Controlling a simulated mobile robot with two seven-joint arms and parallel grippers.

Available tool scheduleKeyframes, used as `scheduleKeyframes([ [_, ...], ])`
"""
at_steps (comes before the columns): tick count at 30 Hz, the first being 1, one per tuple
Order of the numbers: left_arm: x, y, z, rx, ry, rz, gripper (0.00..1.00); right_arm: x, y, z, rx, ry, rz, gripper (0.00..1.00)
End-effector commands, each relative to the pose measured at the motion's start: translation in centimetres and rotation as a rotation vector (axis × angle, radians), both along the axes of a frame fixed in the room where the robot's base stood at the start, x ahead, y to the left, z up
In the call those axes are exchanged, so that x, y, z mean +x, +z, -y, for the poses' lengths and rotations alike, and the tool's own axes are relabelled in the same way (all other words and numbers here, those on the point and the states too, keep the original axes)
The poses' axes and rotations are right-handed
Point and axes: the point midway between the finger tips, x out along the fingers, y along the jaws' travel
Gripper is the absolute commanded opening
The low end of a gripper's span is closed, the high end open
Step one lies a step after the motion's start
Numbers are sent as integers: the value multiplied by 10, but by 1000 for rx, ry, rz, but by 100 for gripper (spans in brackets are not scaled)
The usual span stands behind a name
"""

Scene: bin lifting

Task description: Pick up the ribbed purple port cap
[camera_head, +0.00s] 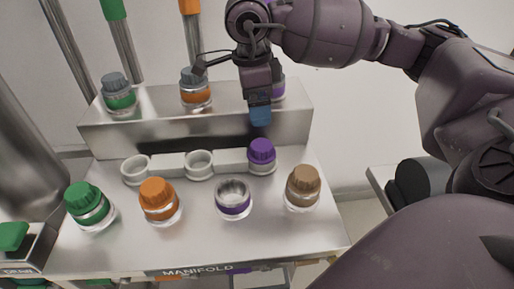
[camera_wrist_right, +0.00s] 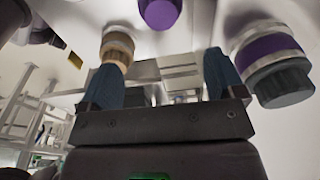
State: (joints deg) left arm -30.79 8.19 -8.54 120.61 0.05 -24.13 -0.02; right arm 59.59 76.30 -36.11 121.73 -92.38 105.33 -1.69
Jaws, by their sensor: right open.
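The ribbed purple port cap (camera_head: 261,151) sits upright in the right-hand white ring holder on the steel manifold. It also shows at the top edge of the right wrist view (camera_wrist_right: 160,12), partly cut off. My right gripper (camera_head: 260,112) is above and behind the cap, apart from it, with blue fingertips. In the right wrist view the gripper (camera_wrist_right: 163,78) is open and empty, and the cap appears beyond the gap between its fingers. The purple-banded port (camera_head: 233,198) in the front row is uncapped. My left gripper is not in view.
Green (camera_head: 88,203), orange (camera_head: 159,198) and brown (camera_head: 303,186) capped ports stand in the front row. Two empty white rings (camera_head: 136,169) are left of the purple cap. Grey-capped ports line the raised back step (camera_head: 180,127); my right gripper partly hides the purple-banded one.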

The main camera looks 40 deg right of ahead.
Motion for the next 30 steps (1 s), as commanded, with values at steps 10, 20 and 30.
scheduleKeyframes([
  [10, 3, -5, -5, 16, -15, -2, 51, 3, -37, 2, 0, 0, -32, 88],
  [20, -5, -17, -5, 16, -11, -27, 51, 0, -79, 5, 0, 0, -32, 88],
  [30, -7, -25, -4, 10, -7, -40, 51, -1, -110, 6, 1, 0, -35, 88],
])
